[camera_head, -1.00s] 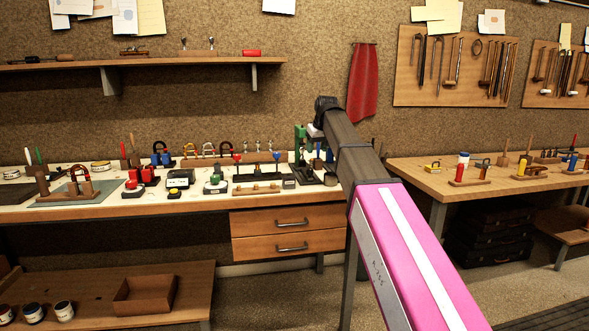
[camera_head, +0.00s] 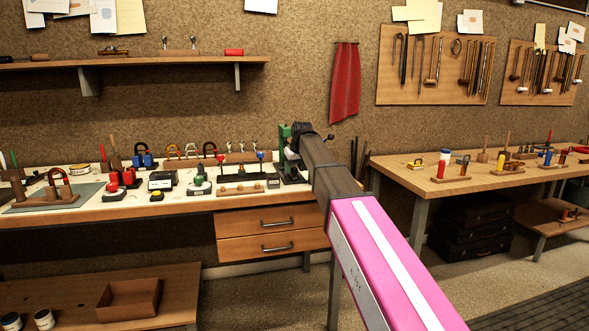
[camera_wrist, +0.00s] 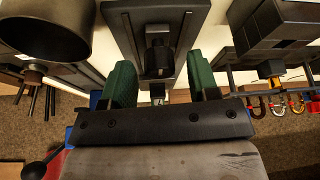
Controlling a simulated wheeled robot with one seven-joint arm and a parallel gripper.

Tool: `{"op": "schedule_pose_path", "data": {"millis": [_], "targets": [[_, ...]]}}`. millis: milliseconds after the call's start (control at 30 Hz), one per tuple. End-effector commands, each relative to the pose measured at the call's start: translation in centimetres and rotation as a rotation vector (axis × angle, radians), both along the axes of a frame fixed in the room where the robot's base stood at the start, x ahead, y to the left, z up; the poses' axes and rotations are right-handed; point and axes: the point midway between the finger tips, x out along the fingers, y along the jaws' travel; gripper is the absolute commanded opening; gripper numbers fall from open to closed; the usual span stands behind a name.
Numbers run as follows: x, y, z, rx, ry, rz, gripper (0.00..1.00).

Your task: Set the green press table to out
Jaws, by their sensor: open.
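The green press (camera_head: 284,137) stands at the right end of the long bench, its right side partly hidden by my arm. In the wrist view a dark straight-sided track (camera_wrist: 181,28) runs away from my gripper. A black block with a small knob (camera_wrist: 159,60) sits in its middle. My gripper (camera_wrist: 161,75) shows two green fingers set wide apart on a black bar. They are open, with the block and a small silver part seen between them. I cannot tell whether they touch anything. In the head view my gripper is hidden behind my wrist.
A dark cylinder (camera_wrist: 45,25) and a dark stepped block (camera_wrist: 285,35) flank the track in the wrist view. Coloured tools crowd the bench left of the press. A second bench (camera_head: 405,178) stands at the right.

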Motion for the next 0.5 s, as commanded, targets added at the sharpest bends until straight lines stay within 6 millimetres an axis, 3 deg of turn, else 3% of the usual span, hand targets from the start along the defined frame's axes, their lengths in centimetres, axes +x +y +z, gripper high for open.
{"op": "schedule_pose_path", "data": {"millis": [200,367,500], "targets": [[0.0,0.01,-0.02,0.0,0.0,0.0,0.52],[-0.01,0.01,-0.01,0.0,0.0,0.0,0.0],[-0.11,-0.02,-0.01,0.0,0.001,0.0,0.0]]}}
